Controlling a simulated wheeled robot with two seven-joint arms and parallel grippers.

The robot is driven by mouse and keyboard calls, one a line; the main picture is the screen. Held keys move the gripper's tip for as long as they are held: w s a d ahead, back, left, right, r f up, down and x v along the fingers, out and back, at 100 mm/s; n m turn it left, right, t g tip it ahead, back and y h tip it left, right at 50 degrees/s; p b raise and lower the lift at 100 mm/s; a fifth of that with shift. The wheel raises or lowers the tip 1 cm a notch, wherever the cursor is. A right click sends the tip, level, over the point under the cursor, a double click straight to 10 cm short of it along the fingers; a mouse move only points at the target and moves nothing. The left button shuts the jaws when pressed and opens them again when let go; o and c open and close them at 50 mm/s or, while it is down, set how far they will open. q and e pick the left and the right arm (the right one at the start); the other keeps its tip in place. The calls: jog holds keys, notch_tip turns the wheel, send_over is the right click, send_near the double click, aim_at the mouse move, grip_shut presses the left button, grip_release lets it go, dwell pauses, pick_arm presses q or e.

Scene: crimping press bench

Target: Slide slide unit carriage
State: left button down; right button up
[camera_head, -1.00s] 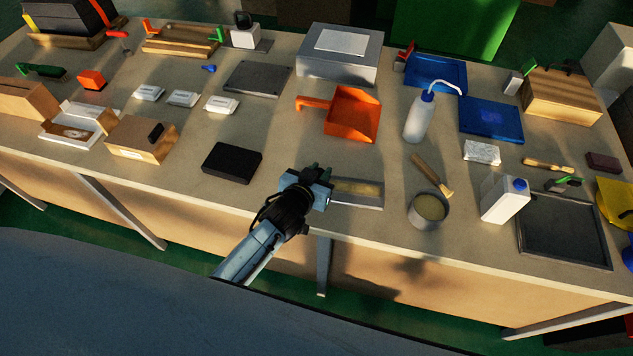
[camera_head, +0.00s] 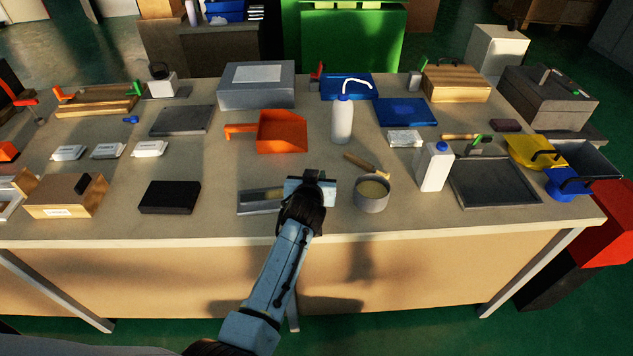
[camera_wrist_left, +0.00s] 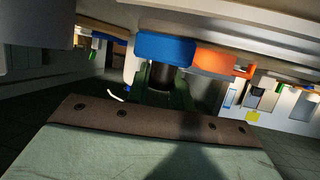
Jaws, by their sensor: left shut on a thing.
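The bare rail shows to the left of the gripper. My right gripper is in no view.
A round tin (camera_head: 371,195) stands close to the right of the gripper, with a brush (camera_head: 367,165) behind it. A black box (camera_head: 170,196) lies to the left. An orange dustpan (camera_head: 280,132) and a white bottle (camera_head: 342,120) are behind.

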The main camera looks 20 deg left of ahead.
pick_arm(q)
jog(key=c, duration=1.6)
grip_release()
jog(key=shift+o, duration=1.4)
jog(key=shift+w, duration=0.1)
jog(key=shift+o, duration=0.6)
jog(key=p+v, duration=0.2)
jog(key=v, duration=0.4)
jog(key=shift+s+r, duration=0.15)
jog(key=shift+s, duration=0.05)
jog(key=p+v, duration=0.1)
jog(key=v, duration=0.6)
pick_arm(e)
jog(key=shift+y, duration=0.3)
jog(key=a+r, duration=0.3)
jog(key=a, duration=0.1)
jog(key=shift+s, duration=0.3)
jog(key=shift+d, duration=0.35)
